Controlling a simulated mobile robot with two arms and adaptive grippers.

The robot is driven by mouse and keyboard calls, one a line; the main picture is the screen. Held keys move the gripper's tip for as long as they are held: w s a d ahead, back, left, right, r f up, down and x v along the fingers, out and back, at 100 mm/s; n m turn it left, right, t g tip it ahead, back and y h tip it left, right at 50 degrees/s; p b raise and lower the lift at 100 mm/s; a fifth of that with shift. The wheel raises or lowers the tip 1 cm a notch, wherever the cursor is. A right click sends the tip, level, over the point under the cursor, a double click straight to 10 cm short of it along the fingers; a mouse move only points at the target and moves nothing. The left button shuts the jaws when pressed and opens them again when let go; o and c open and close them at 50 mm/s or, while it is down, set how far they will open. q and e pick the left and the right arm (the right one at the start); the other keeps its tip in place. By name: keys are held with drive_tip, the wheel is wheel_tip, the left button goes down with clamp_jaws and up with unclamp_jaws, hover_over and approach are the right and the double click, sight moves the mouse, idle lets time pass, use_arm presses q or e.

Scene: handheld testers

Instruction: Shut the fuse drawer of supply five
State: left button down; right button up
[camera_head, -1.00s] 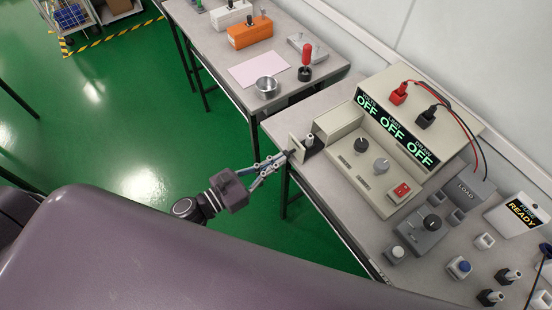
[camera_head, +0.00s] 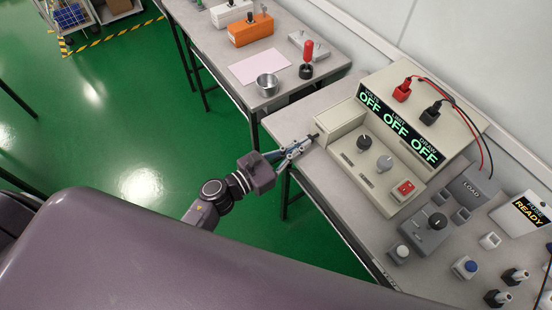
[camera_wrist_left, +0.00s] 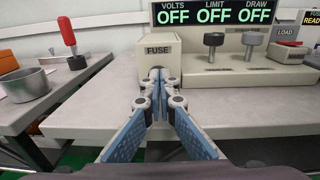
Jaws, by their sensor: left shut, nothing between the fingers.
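The beige supply (camera_head: 385,190) stands on the right bench, its display (camera_head: 397,125) reading OFF under VOLTS, LIMIT and DRAW. The fuse drawer front (camera_wrist_left: 158,50), marked FUSE, faces me in the left wrist view. In the head view the drawer appears pushed in, with no gap seen between its front and the fuse housing (camera_head: 340,122). My left gripper (camera_head: 311,138) is shut and empty, its tips at the drawer front; in the left wrist view the tips (camera_wrist_left: 158,76) cover the lower middle of that front. The fuse is hidden. My right gripper is not in view.
A metal cup (camera_head: 267,85) and a red-handled tool (camera_head: 308,60) stand on the neighbouring bench. Red and black leads (camera_head: 470,120) run from the supply's top. A grey LOAD box (camera_head: 471,189) and a FUSE READY sign (camera_head: 530,208) are to the right.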

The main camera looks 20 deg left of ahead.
use_arm(q)
drive_tip(key=shift+d+r, duration=0.1)
drive_tip(key=shift+r, duration=0.1)
drive_tip(key=v, duration=1.2)
drive_tip(key=s+a+f+n+g+y, duration=0.1)
drive_tip(key=s+a+f+n+y, duration=0.15)
drive_tip(key=f+n, duration=0.65)
drive_tip(key=s+a+f+n+g+y, duration=0.25)
drive_tip(key=f+n, duration=0.45)
drive_tip(key=f, duration=0.4)
drive_tip(key=s+a+f+n+y, duration=0.1)
drive_tip(key=a+f+n+y, duration=0.25)
drive_tip(key=f+n, duration=0.55)
drive_tip(key=s+f+n+g+y, duration=0.1)
drive_tip(key=s+f+n+g, duration=0.4)
drive_tip(key=s, duration=0.8)
drive_tip(key=s+f+n+g+y, duration=0.1)
drive_tip(key=s+f+n+g, duration=0.4)
drive_tip(key=s+f+n, duration=0.5)
drive_tip(key=s+f, duration=0.3)
drive_tip(key=s, duration=0.1)
drive_tip(key=shift+d+f+n, duration=0.15)
drive_tip(key=shift+f+n, duration=0.15)
drive_tip(key=shift+f, duration=0.1)
drive_tip(key=shift+s, duration=0.1)
